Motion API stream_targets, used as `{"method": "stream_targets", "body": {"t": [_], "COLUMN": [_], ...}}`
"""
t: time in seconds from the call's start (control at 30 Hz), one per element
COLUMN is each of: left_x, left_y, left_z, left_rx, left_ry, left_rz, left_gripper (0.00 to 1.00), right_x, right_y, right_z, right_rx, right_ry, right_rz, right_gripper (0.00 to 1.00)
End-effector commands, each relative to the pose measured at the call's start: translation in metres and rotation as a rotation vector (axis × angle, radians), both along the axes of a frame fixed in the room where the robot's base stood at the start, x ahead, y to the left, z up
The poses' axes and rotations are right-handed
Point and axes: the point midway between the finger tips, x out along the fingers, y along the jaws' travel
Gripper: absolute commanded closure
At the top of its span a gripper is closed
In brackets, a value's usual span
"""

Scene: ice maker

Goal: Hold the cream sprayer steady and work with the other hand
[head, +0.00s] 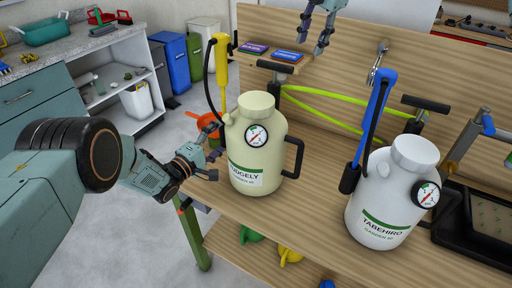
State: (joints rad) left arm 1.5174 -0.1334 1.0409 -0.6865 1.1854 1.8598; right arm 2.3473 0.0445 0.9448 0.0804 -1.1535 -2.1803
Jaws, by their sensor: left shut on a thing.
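The cream sprayer (265,178) stands upright on the wooden bench, with a round gauge, a green label, a black handle on its right side and a yellow wand (221,62) on a black hose. My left gripper (214,153) is shut on the cream sprayer at its left side; the exact contact is partly hidden. My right gripper (319,48) hangs at the top of the view, above and to the right of the cream sprayer. It is empty, with its fingers apart and pointing down.
A white sprayer (375,215) with a blue wand (374,112) stands at the right. Light-green tubing (325,92) and a small shelf with purple and blue boxes (289,56) are behind. An orange funnel (207,122) shows at the left.

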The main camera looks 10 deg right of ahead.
Motion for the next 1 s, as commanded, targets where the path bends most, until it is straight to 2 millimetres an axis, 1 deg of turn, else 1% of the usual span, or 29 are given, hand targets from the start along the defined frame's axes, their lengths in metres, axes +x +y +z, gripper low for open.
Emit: {"method": "stream_targets", "body": {"t": [0.03,0.2,0.3,0.4,0.5,0.6,0.77,0.87,1.0], "left_x": [0.001,0.0,0.0,0.0,0.0,0.0,0.0,0.0,0.0], "left_y": [0.001,0.0,-0.001,0.0,0.0,0.0,0.0,0.0,-0.001], "left_z": [0.001,0.001,0.001,0.001,0.0,0.0,0.0,0.0,0.0], "left_rx": [-0.002,-0.002,-0.001,-0.001,-0.001,-0.001,-0.001,-0.001,-0.001], "left_ry": [-0.001,-0.001,-0.001,0.0,0.0,0.0,0.0,0.0,0.0], "left_rz": [0.002,0.001,0.0,0.0,0.0,0.0,0.0,0.0,-0.001], "left_gripper": [0.83,0.83,0.83,0.83,0.83,0.83,0.83,0.83,0.83], "right_x": [-0.001,-0.002,0.0,0.002,0.004,0.007,0.008,0.01,0.015], "right_y": [-0.006,-0.013,-0.012,-0.007,-0.002,0.0,0.001,0.003,0.01], "right_z": [-0.004,-0.011,-0.013,-0.013,-0.012,-0.01,-0.012,-0.017,-0.03], "right_rx": [0.09,0.356,0.487,0.583,0.645,0.681,0.694,0.693,0.69], "right_ry": [0.012,0.071,0.119,0.165,0.201,0.223,0.237,0.24,0.239], "right_rz": [-0.107,-0.463,-0.657,-0.816,-0.937,-1.018,-1.071,-1.076,-1.075], "right_gripper": [0.6,0.6,0.6,0.6,0.6,0.6,0.6,0.6,0.6]}}
